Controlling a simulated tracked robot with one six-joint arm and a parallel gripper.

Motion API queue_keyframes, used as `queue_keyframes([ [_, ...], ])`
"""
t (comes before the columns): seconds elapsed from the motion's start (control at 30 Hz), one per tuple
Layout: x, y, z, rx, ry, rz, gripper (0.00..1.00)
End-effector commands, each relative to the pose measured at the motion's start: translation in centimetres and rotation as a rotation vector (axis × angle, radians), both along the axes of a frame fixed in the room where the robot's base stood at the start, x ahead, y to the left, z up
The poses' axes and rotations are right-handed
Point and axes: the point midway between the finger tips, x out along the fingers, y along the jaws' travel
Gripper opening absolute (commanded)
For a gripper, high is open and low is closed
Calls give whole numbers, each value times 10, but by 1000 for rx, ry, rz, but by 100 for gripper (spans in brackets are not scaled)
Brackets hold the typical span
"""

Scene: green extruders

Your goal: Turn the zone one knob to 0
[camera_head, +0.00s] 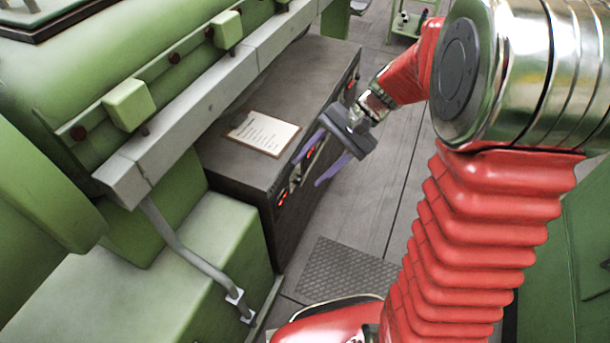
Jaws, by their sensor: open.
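The control cabinet (225,168) is a dark brown-grey box in the middle of the view. Its front panel faces right and carries red lit displays (282,198) and small knobs (295,181). The panel is seen at a steep angle, so I cannot tell which knob is zone one or where any knob points. My gripper (307,164) is open in front of the panel, with its two purple fingers pointing left toward it. The gripper hides part of the panel. I cannot tell whether a finger touches a knob.
A clipboard with paper (263,133) lies on the cabinet top. A green machine (150,250) with a grey rail (200,110) stands along the left. A bent metal pipe (185,250) runs near the cabinet. A textured floor plate (345,270) lies below.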

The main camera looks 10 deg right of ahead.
Motion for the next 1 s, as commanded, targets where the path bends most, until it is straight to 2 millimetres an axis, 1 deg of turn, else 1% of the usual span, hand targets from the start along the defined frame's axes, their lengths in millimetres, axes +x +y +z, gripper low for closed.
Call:
queue_keyframes([
  [0.03,7,-2,-9,31,26,-25,47],
  [0.27,36,-11,-40,167,117,-137,47],
  [0.5,64,-25,-77,312,203,-258,47],
  [0.77,90,-44,-122,472,286,-395,47],
  [1.0,108,-66,-169,619,349,-525,47],
])
